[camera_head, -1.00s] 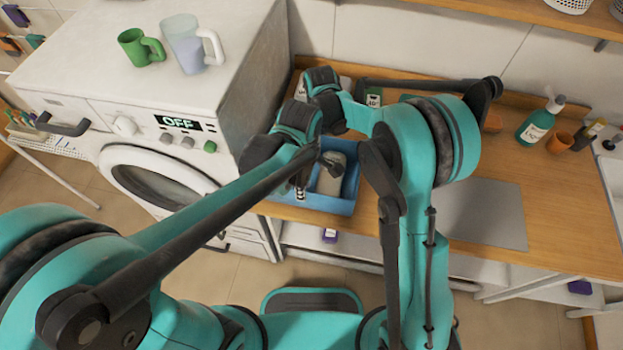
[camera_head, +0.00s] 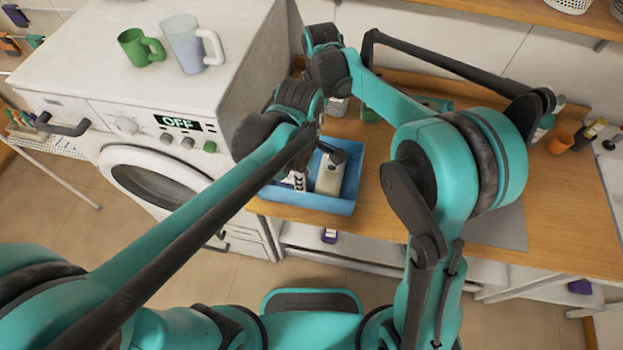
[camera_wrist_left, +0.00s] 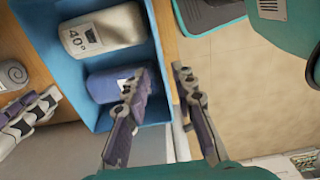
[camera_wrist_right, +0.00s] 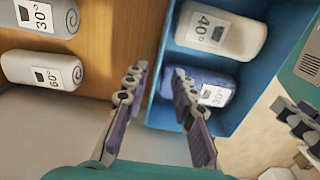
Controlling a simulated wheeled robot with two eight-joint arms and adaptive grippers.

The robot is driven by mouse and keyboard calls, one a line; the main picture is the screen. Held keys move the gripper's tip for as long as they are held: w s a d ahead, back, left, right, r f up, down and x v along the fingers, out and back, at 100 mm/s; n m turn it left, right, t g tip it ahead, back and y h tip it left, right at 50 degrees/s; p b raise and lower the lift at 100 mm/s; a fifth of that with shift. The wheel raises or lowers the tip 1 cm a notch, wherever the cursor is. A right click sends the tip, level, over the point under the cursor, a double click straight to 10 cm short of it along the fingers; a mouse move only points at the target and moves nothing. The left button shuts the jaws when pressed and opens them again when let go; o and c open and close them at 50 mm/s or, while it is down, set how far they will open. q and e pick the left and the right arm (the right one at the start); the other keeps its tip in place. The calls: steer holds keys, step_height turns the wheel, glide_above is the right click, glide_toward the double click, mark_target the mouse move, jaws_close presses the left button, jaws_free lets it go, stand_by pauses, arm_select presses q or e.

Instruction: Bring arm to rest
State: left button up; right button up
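My left gripper (camera_head: 297,181) points down by the blue bin (camera_head: 318,203) on the counter. In the left wrist view its fingers (camera_wrist_left: 161,78) are apart and empty, near the bin's front wall.
The washing machine (camera_head: 160,130) stands at left, with a green mug (camera_head: 136,47) and clear pitcher (camera_head: 186,45) on top. An orange cup (camera_head: 561,141) stands at right.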

steer(key=shift+r, duration=0.7)
